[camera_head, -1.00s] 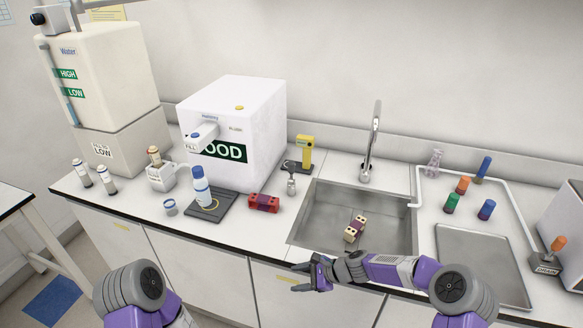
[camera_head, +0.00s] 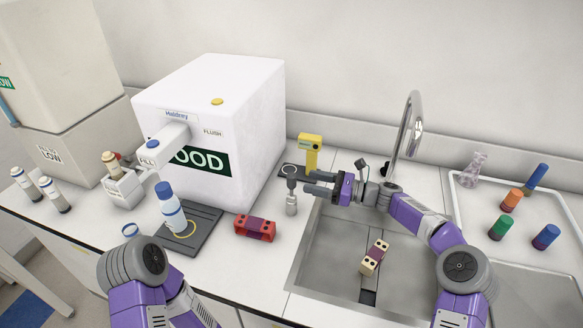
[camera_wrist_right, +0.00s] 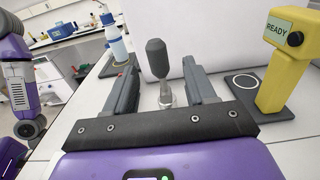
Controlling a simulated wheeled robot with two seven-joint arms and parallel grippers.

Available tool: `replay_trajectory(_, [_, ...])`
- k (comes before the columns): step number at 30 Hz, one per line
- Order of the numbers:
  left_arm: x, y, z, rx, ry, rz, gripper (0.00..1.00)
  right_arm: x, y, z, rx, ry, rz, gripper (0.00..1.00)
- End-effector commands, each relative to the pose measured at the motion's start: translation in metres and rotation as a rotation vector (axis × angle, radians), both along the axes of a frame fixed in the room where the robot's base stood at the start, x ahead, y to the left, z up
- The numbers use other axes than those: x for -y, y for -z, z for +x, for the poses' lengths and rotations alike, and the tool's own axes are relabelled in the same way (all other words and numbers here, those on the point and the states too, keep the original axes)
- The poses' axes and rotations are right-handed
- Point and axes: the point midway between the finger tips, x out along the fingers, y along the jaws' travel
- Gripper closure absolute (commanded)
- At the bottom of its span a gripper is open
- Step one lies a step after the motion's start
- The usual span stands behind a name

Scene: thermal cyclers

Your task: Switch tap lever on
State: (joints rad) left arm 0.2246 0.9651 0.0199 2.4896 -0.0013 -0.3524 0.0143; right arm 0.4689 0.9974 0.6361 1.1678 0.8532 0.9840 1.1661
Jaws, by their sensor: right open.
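The tap lever (camera_head: 291,205) stands upright on the counter at the left of the sink, with a dark grey handle on a metal base. My right gripper (camera_head: 309,183) is open and empty, just right of the lever, with its fingers pointing at it. In the right wrist view, the lever's dark handle (camera_wrist_right: 157,58) shows centred in the gap between the fingertips, with no contact visible. The curved metal tap (camera_head: 411,125) stands behind the sink, and no water shows. My left gripper is out of view; only part of the left arm shows.
A yellow device (camera_head: 310,152) stands close behind the lever and gripper. A red block (camera_head: 248,227) and a dark pad (camera_head: 205,240) with a bottle (camera_head: 170,212) lie left of the lever. A white machine (camera_head: 250,105) stands behind.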

Motion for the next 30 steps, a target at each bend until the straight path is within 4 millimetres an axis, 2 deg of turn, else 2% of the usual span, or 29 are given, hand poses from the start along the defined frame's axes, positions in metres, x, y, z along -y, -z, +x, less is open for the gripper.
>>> replay_trajectory(4, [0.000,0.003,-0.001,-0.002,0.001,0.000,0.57,-0.013,-0.002,0.004,0.001,-0.003,0.010,0.45])
replay_trajectory(9, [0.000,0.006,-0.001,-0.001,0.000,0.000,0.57,-0.040,-0.002,0.013,0.002,-0.003,0.009,0.45])
replay_trajectory(15, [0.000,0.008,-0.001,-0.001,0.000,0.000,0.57,-0.063,-0.002,0.021,0.002,-0.001,0.008,0.45])
replay_trajectory(26, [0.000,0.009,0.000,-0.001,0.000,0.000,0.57,-0.070,-0.003,0.024,0.001,0.001,0.007,0.45])
replay_trajectory(27, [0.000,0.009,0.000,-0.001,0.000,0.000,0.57,-0.070,-0.002,0.024,0.001,0.001,0.007,0.46])
replay_trajectory(30, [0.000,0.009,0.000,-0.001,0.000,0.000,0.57,-0.070,-0.002,0.024,0.001,0.001,0.007,0.62])
